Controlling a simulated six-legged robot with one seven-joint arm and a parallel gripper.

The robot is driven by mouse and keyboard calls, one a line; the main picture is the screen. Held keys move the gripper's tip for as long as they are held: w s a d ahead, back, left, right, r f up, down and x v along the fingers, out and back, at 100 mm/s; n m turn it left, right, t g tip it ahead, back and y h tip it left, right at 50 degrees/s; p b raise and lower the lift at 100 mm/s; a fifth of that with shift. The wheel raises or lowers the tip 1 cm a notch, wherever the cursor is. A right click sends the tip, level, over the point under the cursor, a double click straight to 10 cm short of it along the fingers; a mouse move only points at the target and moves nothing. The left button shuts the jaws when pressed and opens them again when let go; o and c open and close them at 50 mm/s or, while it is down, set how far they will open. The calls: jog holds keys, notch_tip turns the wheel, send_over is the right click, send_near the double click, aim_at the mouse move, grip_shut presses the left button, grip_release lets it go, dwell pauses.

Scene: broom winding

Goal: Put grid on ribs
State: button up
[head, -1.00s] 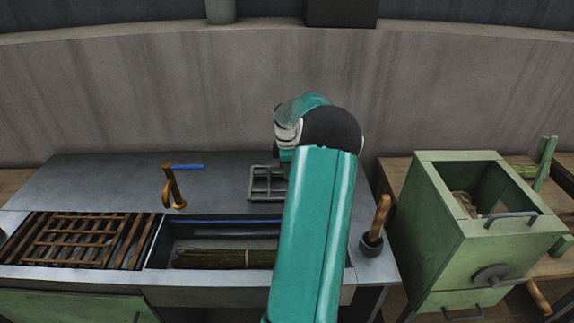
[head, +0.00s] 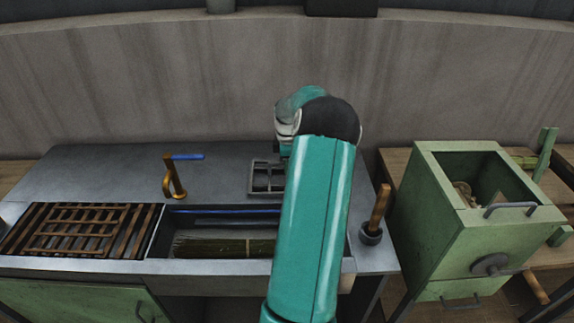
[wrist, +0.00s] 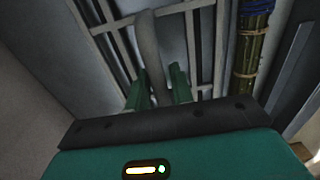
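A grey metal grid (head: 259,179) lies on the counter behind the trough in the head view, its right side hidden by my arm. In the wrist view its bars (wrist: 205,50) show, with a thick grey handle (wrist: 149,42) in front of them. My gripper (wrist: 160,80) has its two green fingers on either side of this handle. I cannot tell whether they press on it. In the head view my gripper is hidden behind my arm. Brown slats like ribs (head: 22,232) cover the left basin, with a brown lattice (head: 85,228) over their middle.
A trough (head: 200,217) holds a tied green bundle (head: 215,247), also in the wrist view (wrist: 249,60). A brass tap with a blue lever (head: 174,177) stands behind the trough. A wooden-handled tool in a dark cup (head: 371,235) and a green box (head: 440,225) are at right.

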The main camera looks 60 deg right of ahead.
jog(key=o, duration=0.3)
jog(key=shift+f, duration=0.1)
notch_tip(320, 180, up, 21)
dwell(1.0)
dwell(0.4)
